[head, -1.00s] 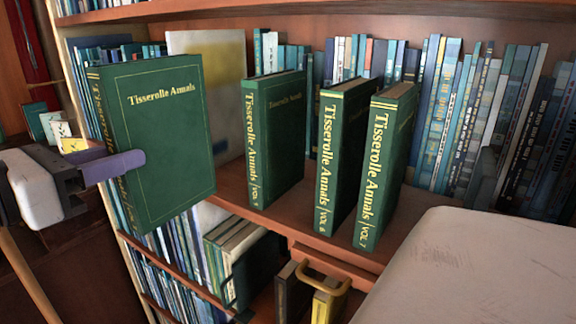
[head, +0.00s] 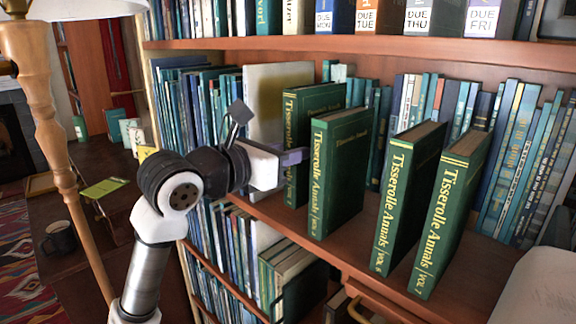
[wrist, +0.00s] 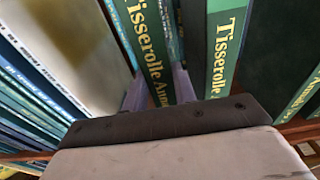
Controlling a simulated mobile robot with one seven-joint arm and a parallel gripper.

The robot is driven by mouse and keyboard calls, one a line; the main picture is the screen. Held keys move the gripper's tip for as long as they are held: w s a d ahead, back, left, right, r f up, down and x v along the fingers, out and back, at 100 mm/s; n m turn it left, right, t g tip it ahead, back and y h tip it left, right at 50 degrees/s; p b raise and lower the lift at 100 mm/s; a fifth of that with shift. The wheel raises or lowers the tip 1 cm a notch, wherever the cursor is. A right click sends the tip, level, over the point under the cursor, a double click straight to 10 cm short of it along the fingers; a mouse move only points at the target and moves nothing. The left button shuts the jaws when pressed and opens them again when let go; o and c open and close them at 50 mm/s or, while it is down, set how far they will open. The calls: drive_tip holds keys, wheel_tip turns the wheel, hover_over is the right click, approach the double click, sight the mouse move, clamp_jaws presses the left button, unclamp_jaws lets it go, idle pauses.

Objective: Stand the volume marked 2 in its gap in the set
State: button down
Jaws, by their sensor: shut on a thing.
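The held green volume (head: 319,100), with gold "Tisserolle Annals" lettering, is upright at the left end of the green set on the shelf. My gripper (head: 291,157) is shut on its spine; in the wrist view the spine (wrist: 146,40) is between my fingers. Its number and lower end are hidden or too small to read, so I cannot tell whether it rests on the board. A matching volume (head: 345,165) stands close on its right; its spine also shows in the wrist view (wrist: 224,50). Two more volumes (head: 402,200) (head: 448,212) stand farther right, past a wide space.
A pale board-like book (head: 275,85) stands left of and behind the held volume. Rows of blue books (head: 520,150) line the back. An upper board (head: 380,52) runs overhead. A lamp pole (head: 62,150) and a mug (head: 58,240) are at the left.

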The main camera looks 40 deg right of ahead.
drive_tip(key=shift+f+p, duration=0.3)
drive_tip(key=shift+f, duration=1.3)
drive_tip(key=shift+f, duration=0.2)
drive_tip(key=c, duration=1.1)
unclamp_jaws()
drive_tip(key=a+b, duration=0.1)
drive_tip(key=a, duration=0.3)
drive_tip(key=a+r, duration=0.1)
drive_tip(key=a, duration=0.3)
drive_tip(key=s+a+b, duration=0.1)
drive_tip(key=a, duration=0.3)
drive_tip(key=shift+r+b, duration=0.15)
drive_tip(key=shift+b, duration=0.15)
